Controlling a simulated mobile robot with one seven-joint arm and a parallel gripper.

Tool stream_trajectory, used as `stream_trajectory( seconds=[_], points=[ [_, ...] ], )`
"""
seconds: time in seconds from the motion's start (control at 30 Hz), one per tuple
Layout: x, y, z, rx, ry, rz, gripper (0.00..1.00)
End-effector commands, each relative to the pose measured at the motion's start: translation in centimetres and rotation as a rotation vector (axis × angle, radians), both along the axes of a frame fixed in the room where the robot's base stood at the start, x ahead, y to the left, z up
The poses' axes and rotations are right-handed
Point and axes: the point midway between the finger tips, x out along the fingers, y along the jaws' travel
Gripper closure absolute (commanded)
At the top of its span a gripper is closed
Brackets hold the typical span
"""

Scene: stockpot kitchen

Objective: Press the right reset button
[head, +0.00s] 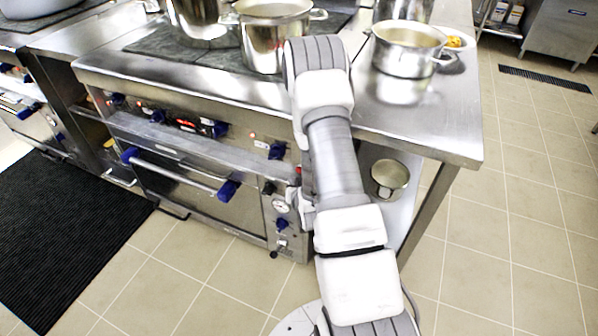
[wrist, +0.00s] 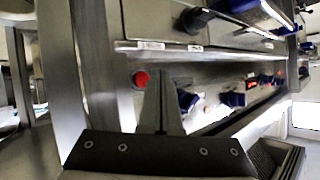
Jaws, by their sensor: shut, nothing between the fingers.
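A round red button (wrist: 140,79) sits on the steel front panel of the stove in the wrist view, at the end of the row of blue knobs. In the head view a small red spot (head: 299,168) shows on the panel close beside my arm. My gripper (wrist: 162,80) is shut and empty, its fingers pointing at the panel. In the wrist view the fingertips appear just right of the red button. I cannot tell whether they touch the panel.
Blue knobs (wrist: 188,99) line the panel near the fingers. An oven handle (head: 180,172) sticks out below the panel. Pots (head: 268,38) stand on the cooktop, and another pot (head: 405,50) stands on the steel counter (head: 440,130).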

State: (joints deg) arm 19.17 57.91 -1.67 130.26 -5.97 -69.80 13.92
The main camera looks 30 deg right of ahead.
Motion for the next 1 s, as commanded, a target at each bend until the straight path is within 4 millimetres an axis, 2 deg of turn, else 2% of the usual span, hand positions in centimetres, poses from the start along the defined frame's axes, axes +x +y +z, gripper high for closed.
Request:
stream_trajectory(
  seconds=[0.23, 0.4, 1.0],
  points=[
    [-1.6, 2.1, -0.1, 0.002, 0.0, 0.001, 1.0],
    [-2.2, 2.8, 0.0, 0.0, -0.001, 0.001, 1.0],
    [-2.3, 2.9, 0.0, 0.0, -0.001, 0.0, 1.0]
  ],
)
